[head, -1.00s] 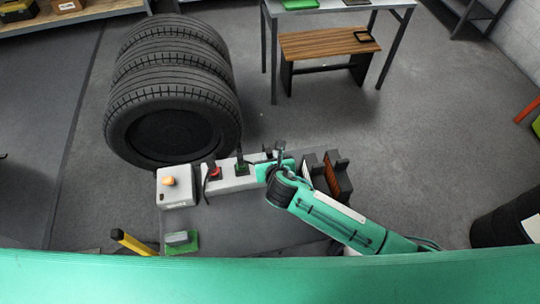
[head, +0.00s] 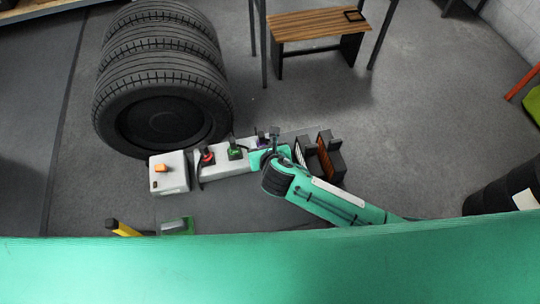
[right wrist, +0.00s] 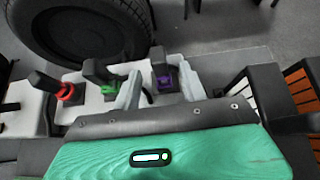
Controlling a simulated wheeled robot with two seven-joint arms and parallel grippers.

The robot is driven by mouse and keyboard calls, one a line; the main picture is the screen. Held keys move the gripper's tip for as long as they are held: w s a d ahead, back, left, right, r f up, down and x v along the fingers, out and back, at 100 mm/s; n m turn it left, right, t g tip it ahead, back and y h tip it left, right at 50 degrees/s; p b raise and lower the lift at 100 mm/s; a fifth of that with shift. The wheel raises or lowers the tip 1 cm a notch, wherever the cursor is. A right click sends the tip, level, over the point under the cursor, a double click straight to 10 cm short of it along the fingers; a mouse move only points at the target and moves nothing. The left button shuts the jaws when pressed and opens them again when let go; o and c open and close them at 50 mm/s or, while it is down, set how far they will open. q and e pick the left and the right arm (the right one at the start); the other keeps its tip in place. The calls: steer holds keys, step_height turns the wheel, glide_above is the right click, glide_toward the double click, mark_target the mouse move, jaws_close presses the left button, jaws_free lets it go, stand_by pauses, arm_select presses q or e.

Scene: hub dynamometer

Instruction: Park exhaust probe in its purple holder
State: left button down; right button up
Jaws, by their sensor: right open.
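The purple holder (right wrist: 164,82) is on the grey-white bench strip, and it also shows in the head view (head: 262,141). A dark upright piece, likely the exhaust probe (right wrist: 157,56), stands at the purple holder. How deep it sits I cannot tell. My right gripper (right wrist: 160,88) is open, with its two pale fingers apart on either side of the purple holder. In the head view my right gripper (head: 268,150) is over the strip and partly hides this spot. My left gripper is not in view.
A green holder (right wrist: 108,90) and a red holder (right wrist: 66,92), each with a black piece, are left of the purple one. Dark and orange-brown blocks (head: 322,157) stand close on the right. Large tires (head: 165,90) are behind at left. A grey box with an orange button (head: 168,172) ends the strip.

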steer(key=b+v, duration=0.1)
steer(key=v, duration=1)
steer(key=shift+s+b, duration=0.15)
steer(key=shift+b, duration=0.25)
